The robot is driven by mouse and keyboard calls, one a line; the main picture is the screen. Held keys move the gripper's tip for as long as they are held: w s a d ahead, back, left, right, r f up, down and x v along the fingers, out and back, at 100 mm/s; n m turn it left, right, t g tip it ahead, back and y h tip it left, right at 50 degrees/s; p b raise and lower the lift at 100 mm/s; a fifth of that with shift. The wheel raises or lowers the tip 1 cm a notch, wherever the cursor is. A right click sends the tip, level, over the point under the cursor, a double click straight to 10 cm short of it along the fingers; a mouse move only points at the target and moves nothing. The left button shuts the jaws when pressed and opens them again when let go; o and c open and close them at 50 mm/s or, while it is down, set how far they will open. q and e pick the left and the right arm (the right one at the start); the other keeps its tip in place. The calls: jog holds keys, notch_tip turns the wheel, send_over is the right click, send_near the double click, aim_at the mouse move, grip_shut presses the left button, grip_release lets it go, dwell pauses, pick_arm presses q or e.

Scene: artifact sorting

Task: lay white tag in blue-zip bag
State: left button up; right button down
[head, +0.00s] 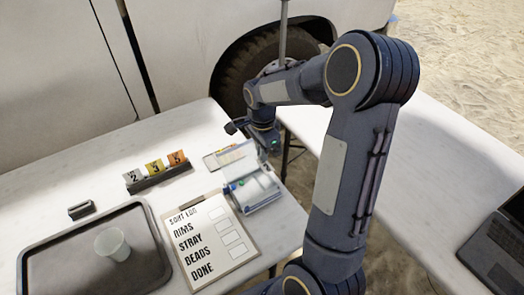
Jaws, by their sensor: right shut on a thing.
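My right gripper (266,149) points down at the far end of this bag. It is shut, apparently on the bag's far edge; its fingertips are small and the grip is hard to make out. My left gripper is out of view.
Another flat bag with orange marks (226,155) lies behind. A clipboard list (211,240) lies in front. A dark tray (40,262) holds a translucent cup (112,244). A small dark block (81,209) lies behind the tray. A laptop (497,245) sits on the right table.

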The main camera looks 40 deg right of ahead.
aim_at(262, 177)
jog(key=shift+f, duration=0.15)
jog(key=shift+f+b, duration=3.15)
jog(key=shift+f, duration=1.1)
jog(key=c, duration=1.9)
grip_release()
jog(key=shift+r, duration=0.1)
jog(key=shift+r+p, duration=1.8)
jog(key=shift+r, duration=0.2)
jog(key=o, duration=0.6)
jog(key=shift+c, duration=0.2)
